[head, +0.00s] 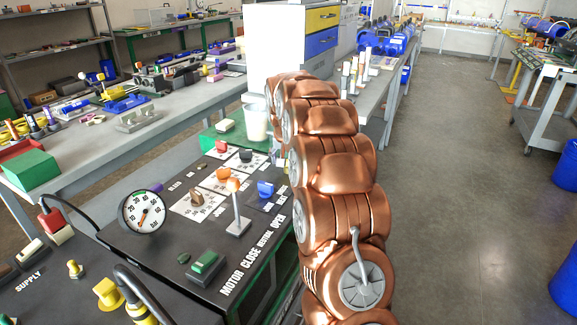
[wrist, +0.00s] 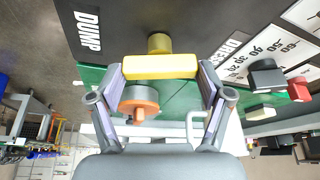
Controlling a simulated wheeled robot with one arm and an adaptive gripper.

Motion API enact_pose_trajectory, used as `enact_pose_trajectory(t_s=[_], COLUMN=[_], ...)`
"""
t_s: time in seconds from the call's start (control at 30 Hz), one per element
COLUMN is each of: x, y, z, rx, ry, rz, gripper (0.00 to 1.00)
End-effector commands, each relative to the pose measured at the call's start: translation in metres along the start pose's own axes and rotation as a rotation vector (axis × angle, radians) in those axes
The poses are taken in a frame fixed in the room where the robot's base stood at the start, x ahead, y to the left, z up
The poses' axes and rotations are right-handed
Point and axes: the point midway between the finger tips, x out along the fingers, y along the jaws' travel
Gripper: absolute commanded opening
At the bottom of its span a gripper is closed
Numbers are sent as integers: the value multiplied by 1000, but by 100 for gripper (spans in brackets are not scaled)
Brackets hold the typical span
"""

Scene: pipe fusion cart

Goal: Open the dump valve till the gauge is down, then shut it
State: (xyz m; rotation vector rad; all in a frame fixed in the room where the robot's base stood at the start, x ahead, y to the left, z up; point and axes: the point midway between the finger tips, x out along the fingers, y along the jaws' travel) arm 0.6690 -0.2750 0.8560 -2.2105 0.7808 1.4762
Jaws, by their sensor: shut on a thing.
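My gripper (wrist: 160,70) is shut on a yellow bar handle, the dump valve (wrist: 148,67), beside the white DUMP lettering in the wrist view. The bar lies crosswise between the two fingertips, slightly tilted, with its brass-coloured stem (wrist: 159,43) behind it. The gauge (head: 144,211) stands at the left of the black panel in the head view. Its dark needle points to the lower left part of the white dial; the exact reading is too small to tell. In the head view my copper arm hides the gripper and the valve.
The black panel (head: 160,245) carries a lever (head: 236,205), a green switch (head: 205,262) and several knobs. An orange-rimmed round part (wrist: 139,106) sits between my fingers below the handle. Black and red knobs (wrist: 266,80) stand to the right in the wrist view.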

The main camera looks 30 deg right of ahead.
Motion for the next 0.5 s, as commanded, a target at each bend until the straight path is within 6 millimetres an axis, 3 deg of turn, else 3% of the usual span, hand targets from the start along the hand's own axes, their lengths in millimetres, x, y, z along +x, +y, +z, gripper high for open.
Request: enact_pose_trajectory(t_s=[0.5], x=[-1], y=[-3], z=[-1], rx=[266], ry=[5], rz=[107], gripper=[43])
